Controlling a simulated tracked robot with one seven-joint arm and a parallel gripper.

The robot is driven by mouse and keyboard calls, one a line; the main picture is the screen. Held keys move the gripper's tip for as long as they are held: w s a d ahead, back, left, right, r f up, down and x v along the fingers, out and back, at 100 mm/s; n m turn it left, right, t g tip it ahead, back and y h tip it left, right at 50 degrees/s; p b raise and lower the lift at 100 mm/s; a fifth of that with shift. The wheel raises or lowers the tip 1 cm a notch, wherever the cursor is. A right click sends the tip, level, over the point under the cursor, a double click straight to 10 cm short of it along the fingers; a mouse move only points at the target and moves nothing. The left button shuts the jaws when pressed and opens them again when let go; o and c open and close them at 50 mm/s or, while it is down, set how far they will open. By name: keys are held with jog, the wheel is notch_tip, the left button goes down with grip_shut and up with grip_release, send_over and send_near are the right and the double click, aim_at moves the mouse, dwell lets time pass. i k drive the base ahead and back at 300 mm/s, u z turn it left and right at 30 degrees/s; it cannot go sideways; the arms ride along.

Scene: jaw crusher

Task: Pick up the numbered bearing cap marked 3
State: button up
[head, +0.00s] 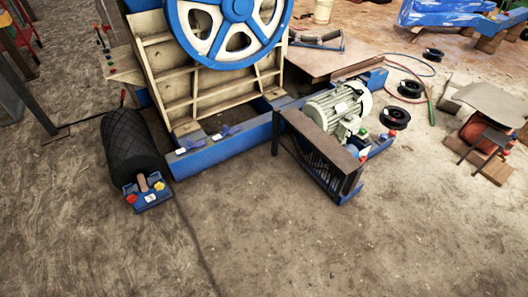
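The number 3 cannot be read on anything in the head view, so I cannot tell which piece is the cap marked 3. Two small blue pieces with white tags lie on the blue beam (237,148) of the crusher: a left one (196,143) and a right one (230,130). A blue block (148,192) with a white tag and red and yellow parts is at the front end of the black roller (131,147). My gripper is not in view.
Black spools (395,117) and a hose lie further right. The dirt floor in front is clear.

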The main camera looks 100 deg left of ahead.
aim_at(190, 144)
jog(key=z, duration=0.9)
jog(key=i, duration=0.1)
jog(key=u, duration=3.45)
jog(key=i, duration=0.2)
jog(key=u, duration=1.95)
jog(key=k, duration=0.55)
jog(key=u, duration=0.3)
jog(key=i, duration=1.55)
jog(key=z, duration=0.25)
